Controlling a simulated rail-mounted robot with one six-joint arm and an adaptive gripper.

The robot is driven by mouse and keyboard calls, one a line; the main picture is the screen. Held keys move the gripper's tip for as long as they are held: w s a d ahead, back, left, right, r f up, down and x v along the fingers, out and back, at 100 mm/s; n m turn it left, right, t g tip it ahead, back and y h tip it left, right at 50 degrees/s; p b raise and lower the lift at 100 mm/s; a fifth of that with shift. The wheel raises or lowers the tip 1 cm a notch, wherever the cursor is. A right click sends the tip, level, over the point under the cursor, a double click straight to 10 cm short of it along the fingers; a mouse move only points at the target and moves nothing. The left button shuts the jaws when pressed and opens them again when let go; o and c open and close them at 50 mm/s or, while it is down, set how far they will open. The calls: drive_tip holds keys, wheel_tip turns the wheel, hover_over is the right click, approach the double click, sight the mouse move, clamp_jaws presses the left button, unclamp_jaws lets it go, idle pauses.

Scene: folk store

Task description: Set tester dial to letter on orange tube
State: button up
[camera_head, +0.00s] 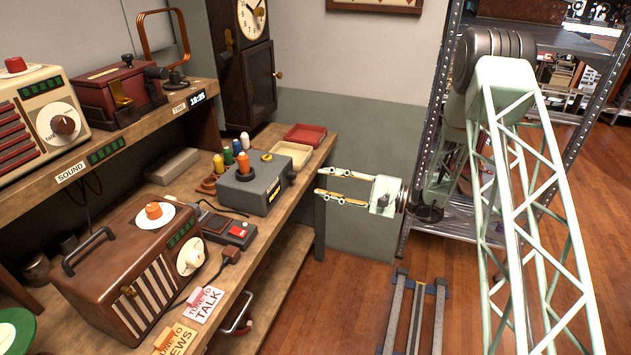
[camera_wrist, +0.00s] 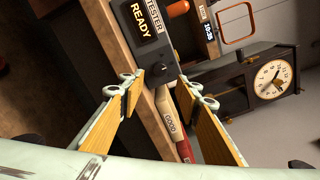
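The tester is a dark grey box (camera_head: 262,194) on the workbench, with an orange tube (camera_head: 242,163) standing upright on its top. In the wrist view, the tester (camera_wrist: 129,14) reads "TESTER READY" and has a dark round dial (camera_wrist: 157,73) on its face. Part of an orange tube also shows there (camera_wrist: 178,8). I cannot read a letter on the tube or the dial setting. My gripper (camera_head: 321,182) is open and empty, right of the tester and apart from it. In the wrist view, my gripper's fingers (camera_wrist: 157,84) are spread on either side of the dial.
Yellow, green, blue and white tubes (camera_head: 229,156) stand behind the tester. A red tray (camera_head: 304,134) and a cream tray (camera_head: 291,153) sit at the bench's far end. A brown radio (camera_head: 130,262) with an orange top piece (camera_head: 153,210) stands nearer.

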drive_tip(key=shift+v, duration=1.3)
drive_tip(key=s+a+r+n+g+h, duration=0.1)
drive_tip(key=s+a+r+n+g, duration=0.15)
drive_tip(key=s+r, duration=0.4)
drive_tip(key=s+a+r+n+g, duration=0.2)
drive_tip(key=s+a+r+g, duration=0.1)
drive_tip(key=s+r, duration=0.4)
drive_tip(key=s+r+n+g+h, duration=0.1)
drive_tip(key=s+r+h, duration=0.1)
drive_tip(key=s+r, duration=0.45)
drive_tip(key=s+r+n+g+h, duration=0.2)
drive_tip(key=s+r+h, duration=0.1)
drive_tip(key=s, duration=0.6)
drive_tip(key=s+d+r+n+t+h, duration=0.1)
drive_tip(key=s+d+r+t+h, duration=0.1)
drive_tip(key=s+d, duration=0.4)
drive_tip(key=s+d+r+t+h, duration=0.2)
drive_tip(key=s+d+h, duration=0.3)
drive_tip(key=s, duration=0.7)
drive_tip(key=s+d+r+n+t+h, duration=0.1)
drive_tip(key=s+d+r+t+h, duration=0.1)
drive_tip(key=s+d, duration=0.6)
drive_tip(key=shift+s+d+r+n+h, duration=0.35)
drive_tip(key=shift+s+r+h, duration=0.55)
drive_tip(key=shift+s+r, duration=0.2)
